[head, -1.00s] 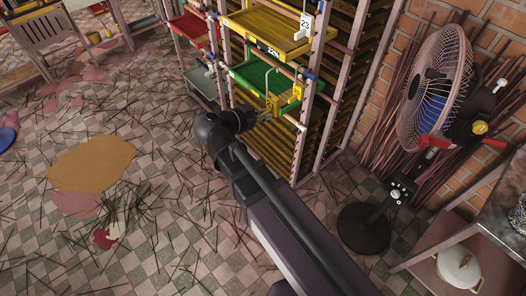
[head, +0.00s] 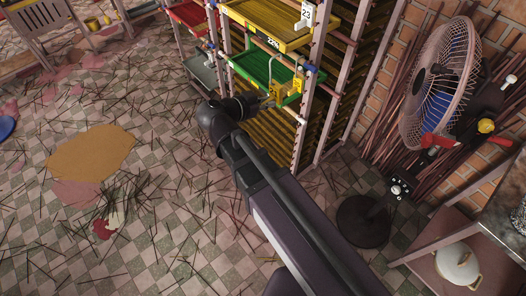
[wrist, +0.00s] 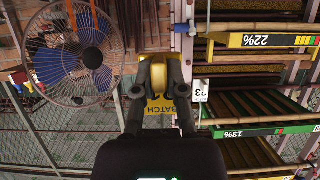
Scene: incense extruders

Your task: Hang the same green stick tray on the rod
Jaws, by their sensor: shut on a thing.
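The green stick tray (head: 262,68) sits in a slot of the tall rack, below a yellow tray; its green edge, marked 13%, also shows in the wrist view (wrist: 250,133). My gripper (head: 273,99) is at the front of the rack, just below the green tray's near corner. Pale rods stick out at the rack's front; one has a white end (head: 301,121). Whether the held piece touches a rod or tray cannot be told.
A standing fan (head: 440,85) and a low shelf with a white pot (head: 458,265) are at the right. Sticks litter the tiled floor; the left is largely open.

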